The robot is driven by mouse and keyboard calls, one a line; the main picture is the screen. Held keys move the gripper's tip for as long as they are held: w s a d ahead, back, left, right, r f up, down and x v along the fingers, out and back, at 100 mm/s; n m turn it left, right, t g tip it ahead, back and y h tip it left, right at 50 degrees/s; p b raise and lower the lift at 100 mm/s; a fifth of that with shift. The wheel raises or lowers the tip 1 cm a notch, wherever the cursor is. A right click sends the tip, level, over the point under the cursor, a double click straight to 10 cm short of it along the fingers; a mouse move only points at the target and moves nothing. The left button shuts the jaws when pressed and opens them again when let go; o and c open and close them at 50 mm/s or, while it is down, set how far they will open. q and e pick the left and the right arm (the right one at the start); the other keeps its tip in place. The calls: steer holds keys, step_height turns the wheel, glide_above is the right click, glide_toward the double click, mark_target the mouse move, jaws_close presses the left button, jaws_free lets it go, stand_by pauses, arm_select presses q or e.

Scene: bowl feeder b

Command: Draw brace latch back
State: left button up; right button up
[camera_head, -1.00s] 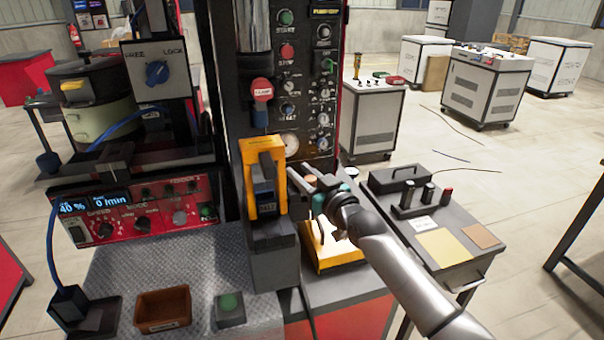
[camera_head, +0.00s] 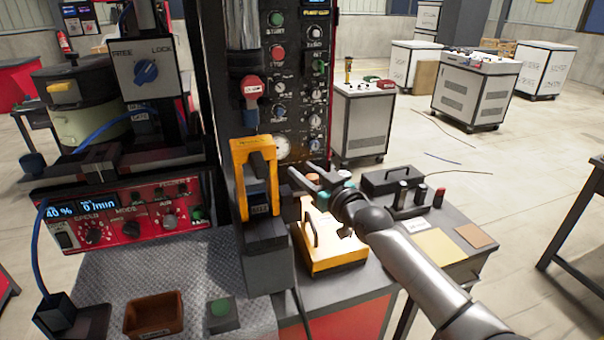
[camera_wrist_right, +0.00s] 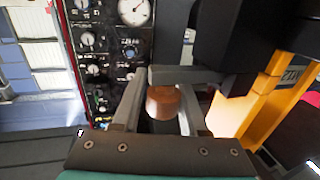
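A yellow upright frame (camera_head: 239,178) stands on a dark block (camera_head: 266,268) at the front of the machine column. It looks like the brace latch, but I cannot read its label. My right gripper (camera_head: 301,172) is just right of the frame, apart from it, with its fingers spread. In the right wrist view, my gripper (camera_wrist_right: 160,100) shows a gap between its fingers. A brown cylinder (camera_wrist_right: 163,103) appears in that gap; I cannot tell how far behind it lies. The yellow frame (camera_wrist_right: 275,112) is at the right there. My left gripper is out of view.
A red clamp knob (camera_head: 250,87) and control panel (camera_head: 297,95) are above and behind. A yellow case (camera_head: 335,258) sits below my right arm.

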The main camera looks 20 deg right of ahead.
steer(key=shift+o, duration=1.4)
steer(key=shift+d, duration=0.2)
steer(key=shift+o, duration=0.5)
steer(key=shift+a, duration=0.1)
steer(key=p+v, duration=0.1)
steer(key=v, duration=1.4)
